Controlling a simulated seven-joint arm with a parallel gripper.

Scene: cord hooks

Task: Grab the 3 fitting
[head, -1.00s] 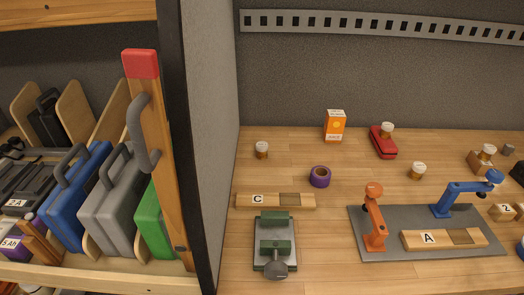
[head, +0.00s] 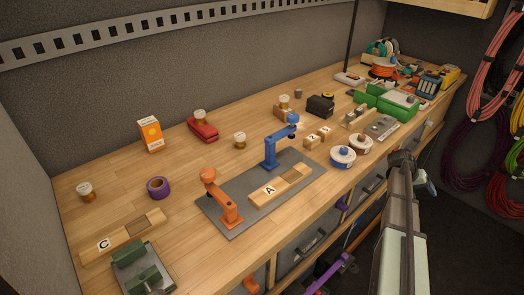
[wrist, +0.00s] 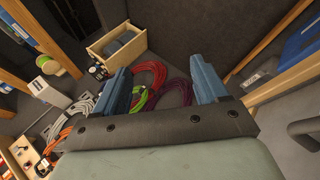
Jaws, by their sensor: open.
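Small wooden blocks with pale labels (head: 318,137) stand on the workbench in the head view, right of the blue arm-shaped tool. Their marks are too small to read, and I cannot tell a 3 on any piece. My gripper (wrist: 160,84) is open and empty in the wrist view, its two blue fingers wide apart. Beyond the fingers lie coiled red and purple cords (wrist: 151,76), not touched as far as I can see. My gripper is away from the blocks.
The workbench (head: 110,205) holds an orange tool (head: 221,200), a blue tool (head: 275,148), board A (head: 281,184), board C (head: 124,235), purple tape (head: 158,187) and several small jars. Blue and white round tins (head: 343,156) sit by the front edge. Cords (head: 485,60) hang at right.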

